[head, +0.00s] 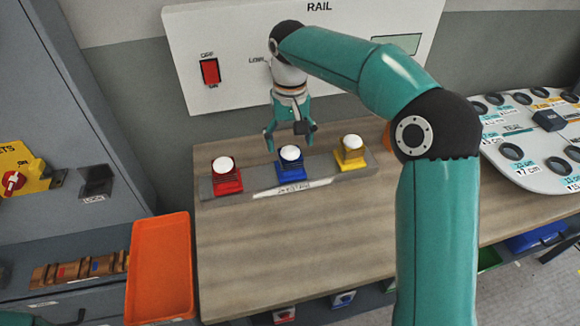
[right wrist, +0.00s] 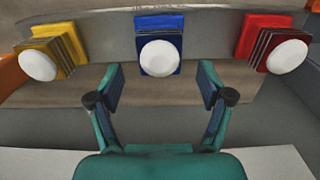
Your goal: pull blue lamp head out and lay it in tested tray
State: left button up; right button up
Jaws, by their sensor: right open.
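The blue lamp head (head: 291,167), a blue square block with a white dome, sits upright in the middle of a grey rail (head: 326,166) on the wooden bench. It also shows in the right wrist view (right wrist: 160,57), centred just beyond the fingertips. My right gripper (head: 287,137) is open, pointing down above and slightly behind the blue lamp head; in the right wrist view its fingers (right wrist: 161,80) are spread and empty. An orange tray (head: 160,268) lies empty at the bench's left end; I see no label showing it is the tested tray. My left gripper is not in view.
A red lamp head (head: 226,179) and a yellow one (head: 350,155) flank the blue one on the rail. A panel with a red switch (head: 210,71) stands behind. A pale labelled board (head: 535,140) is at right. The bench front is clear.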

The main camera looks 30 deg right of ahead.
aim_at(290, 150)
notch_tip(290, 150, down, 5)
jog(key=b, duration=0.3)
jog(key=shift+f+b, duration=0.45)
jog(key=shift+f, duration=0.3)
jog(key=shift+p, duration=0.45)
dwell(0.4)
jog(key=shift+c, duration=0.3)
grip_shut()
jog(key=shift+r+p, duration=2.85)
jog(key=shift+r, duration=0.2)
